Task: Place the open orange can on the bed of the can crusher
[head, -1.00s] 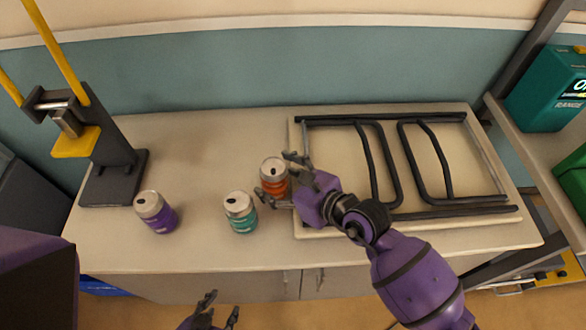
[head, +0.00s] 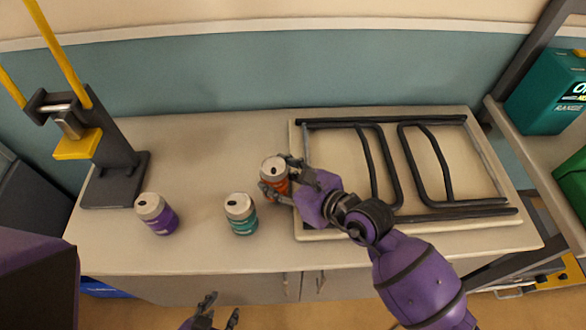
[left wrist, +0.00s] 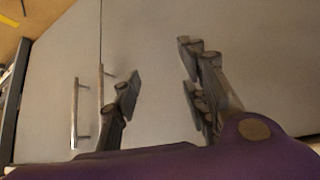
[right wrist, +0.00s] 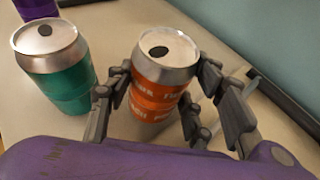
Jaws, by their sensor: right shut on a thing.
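The orange can (head: 271,172) stands upright on the table, with a dark opening in its silver top. In the right wrist view the orange can (right wrist: 158,80) sits between the fingers of my right gripper (right wrist: 165,103). My right gripper (head: 275,179) is shut on it in the head view. The can crusher (head: 112,160) stands at the table's left end, with a dark base and a yellow part. My left gripper (head: 213,318) is low, in front of the table. In the left wrist view the left gripper (left wrist: 160,68) is open and empty, facing cabinet doors.
A teal can (head: 241,215) and a purple can (head: 157,214) stand on the table (head: 200,150) between the crusher and the orange can. A black metal frame on a pale board (head: 350,228) covers the right side. The table behind the cans is clear.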

